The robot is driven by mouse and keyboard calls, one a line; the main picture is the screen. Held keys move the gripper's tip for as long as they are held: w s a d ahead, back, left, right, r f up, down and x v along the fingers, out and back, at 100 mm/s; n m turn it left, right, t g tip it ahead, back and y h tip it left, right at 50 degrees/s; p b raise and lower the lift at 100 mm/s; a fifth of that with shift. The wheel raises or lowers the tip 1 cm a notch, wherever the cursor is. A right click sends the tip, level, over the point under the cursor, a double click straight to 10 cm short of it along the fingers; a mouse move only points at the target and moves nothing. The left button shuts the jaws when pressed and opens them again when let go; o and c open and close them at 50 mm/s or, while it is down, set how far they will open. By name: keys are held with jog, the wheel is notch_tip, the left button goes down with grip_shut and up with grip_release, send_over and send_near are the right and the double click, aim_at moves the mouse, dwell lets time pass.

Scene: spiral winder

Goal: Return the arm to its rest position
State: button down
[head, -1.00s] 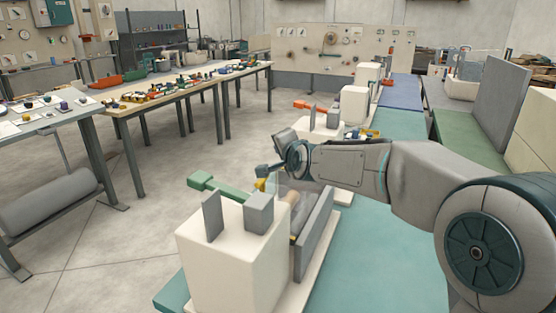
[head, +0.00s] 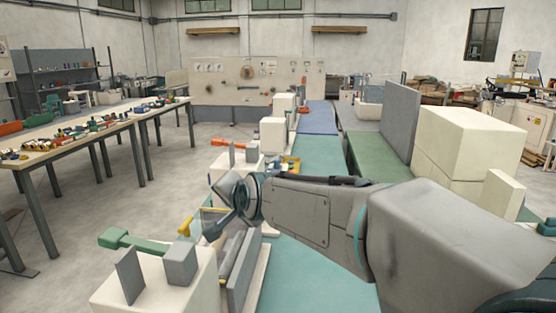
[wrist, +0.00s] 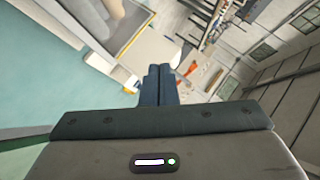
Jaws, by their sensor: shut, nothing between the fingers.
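My gripper shows in the wrist view (wrist: 159,72) with its two dark fingers together and nothing between them. In the head view my arm reaches from the lower right toward the winder at the lower middle. My gripper (head: 213,232) hangs there at the arm's far end, close to the winder's grey plates; I cannot tell whether it touches anything. The winder has a cream block (head: 160,290), a green handle (head: 133,242) and a yellow part (head: 187,225). My arm hides part of the teal bench behind it.
The teal bench top (head: 318,290) runs back under my arm. A similar cream unit (head: 272,135) with an orange handle (head: 229,147) stands farther back. Large cream blocks (head: 465,140) and a grey panel (head: 401,120) stand at right. A parts table (head: 85,138) is at left, with open floor between.

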jog(key=s+d+f+n+g+h+p, duration=0.1)
jog(key=s+d+f+g+h, duration=0.15)
jog(key=s+d, duration=0.45)
jog(key=s+d+f+n+g+h+p, duration=0.15)
jog(key=d+f, duration=0.25)
jog(key=d, duration=0.6)
jog(key=s+d+f+n+g+h, duration=0.1)
jog(key=s+d+f+g, duration=0.1)
jog(key=s+d, duration=0.3)
jog(key=s+d+f+n+g+h, duration=0.1)
jog(key=s+d+f, duration=0.3)
jog(key=s, duration=0.6)
jog(key=shift+d+g+h+p, duration=0.3)
jog(key=shift+d+g+p, duration=0.15)
jog(key=shift+d, duration=0.8)
